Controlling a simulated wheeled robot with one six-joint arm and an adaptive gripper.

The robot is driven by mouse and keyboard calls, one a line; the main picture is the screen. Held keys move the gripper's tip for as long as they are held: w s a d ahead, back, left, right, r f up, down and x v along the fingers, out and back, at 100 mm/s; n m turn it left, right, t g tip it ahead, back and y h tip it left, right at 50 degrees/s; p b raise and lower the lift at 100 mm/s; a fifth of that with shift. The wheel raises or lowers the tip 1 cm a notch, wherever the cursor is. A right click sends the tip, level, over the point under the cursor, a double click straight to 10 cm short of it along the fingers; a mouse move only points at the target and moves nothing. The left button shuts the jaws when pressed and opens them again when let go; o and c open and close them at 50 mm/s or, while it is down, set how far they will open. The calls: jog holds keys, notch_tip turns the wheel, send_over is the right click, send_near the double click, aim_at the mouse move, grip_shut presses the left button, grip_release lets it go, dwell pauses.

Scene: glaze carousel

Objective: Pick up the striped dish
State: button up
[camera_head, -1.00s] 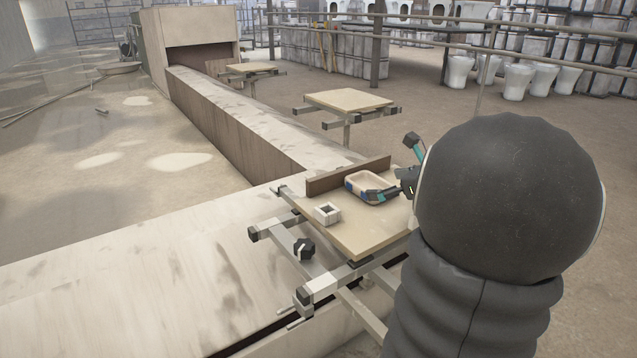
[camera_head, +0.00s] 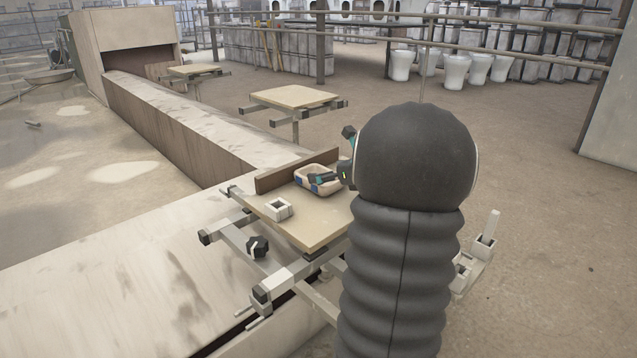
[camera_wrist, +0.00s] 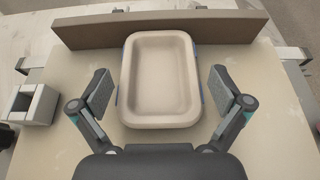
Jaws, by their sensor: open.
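The striped dish (camera_wrist: 160,82) is a beige rectangular dish with rounded corners and blue marks on its outer sides. It sits upright on the carousel board near a brown ledge. In the head view the dish (camera_head: 303,181) is partly hidden by my gripper. My gripper (camera_wrist: 160,88) is open in the wrist view, with one finger on each side of the dish and a gap at both sides. In the head view my gripper (camera_head: 322,178) is over the dish, and my arm hides part of it.
The board (camera_head: 312,232) also bears a small white square hollow block (camera_head: 278,209), left of the dish. The brown ledge (camera_wrist: 160,29) stands along the board's back edge. Metal arms with dark clamps (camera_head: 257,246) stick out around the board. Another board (camera_head: 294,97) stands behind.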

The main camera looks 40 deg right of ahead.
aim_at(306, 172)
jog(key=x, duration=0.4)
jog(key=shift+w+a+f, duration=0.15)
jog(key=shift+w, duration=0.15)
jog(key=c, duration=1)
